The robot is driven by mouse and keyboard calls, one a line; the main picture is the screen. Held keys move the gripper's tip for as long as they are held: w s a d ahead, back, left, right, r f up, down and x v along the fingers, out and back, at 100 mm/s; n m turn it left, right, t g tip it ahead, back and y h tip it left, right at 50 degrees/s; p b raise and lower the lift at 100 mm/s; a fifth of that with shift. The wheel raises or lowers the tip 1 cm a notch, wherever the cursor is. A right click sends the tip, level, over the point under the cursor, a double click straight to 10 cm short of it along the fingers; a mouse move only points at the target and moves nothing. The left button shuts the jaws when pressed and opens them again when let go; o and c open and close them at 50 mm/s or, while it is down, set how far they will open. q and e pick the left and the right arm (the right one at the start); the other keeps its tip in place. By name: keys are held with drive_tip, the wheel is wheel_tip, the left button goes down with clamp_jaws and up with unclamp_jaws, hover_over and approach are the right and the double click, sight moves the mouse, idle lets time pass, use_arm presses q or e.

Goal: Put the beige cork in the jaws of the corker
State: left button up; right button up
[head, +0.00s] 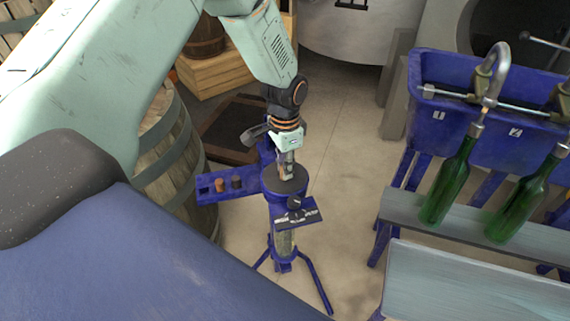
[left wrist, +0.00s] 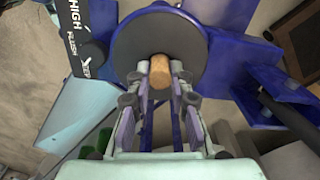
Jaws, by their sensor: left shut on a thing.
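My left gripper (head: 287,170) points down over the dark round top of the blue corker (head: 300,181). In the left wrist view the fingers (left wrist: 160,80) are shut on the beige cork (left wrist: 161,68), one on each side of it. The cork shows in front of the corker's dark disc (left wrist: 185,42). I cannot tell whether its lower end is above the disc or in the jaws, as the fingers and cork hide the disc's middle. My right gripper is in neither view.
A blue side tray (head: 206,188) left of the corker holds a brown cork (head: 220,185) and a dark cork (head: 237,182). A label plate (head: 297,216) sits on the corker's front. A barrel (head: 165,150) stands left; green bottles (head: 450,185) stand at a blue filler (head: 425,105) right.

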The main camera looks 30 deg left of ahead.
use_arm(q)
drive_tip(key=shift+f, duration=0.2)
drive_tip(key=o, duration=0.7)
drive_tip(key=shift+o, duration=0.2)
drive_tip(key=shift+r, duration=0.1)
wheel_tip(320, 180, up, 12)
idle(0.4)
idle(0.5)
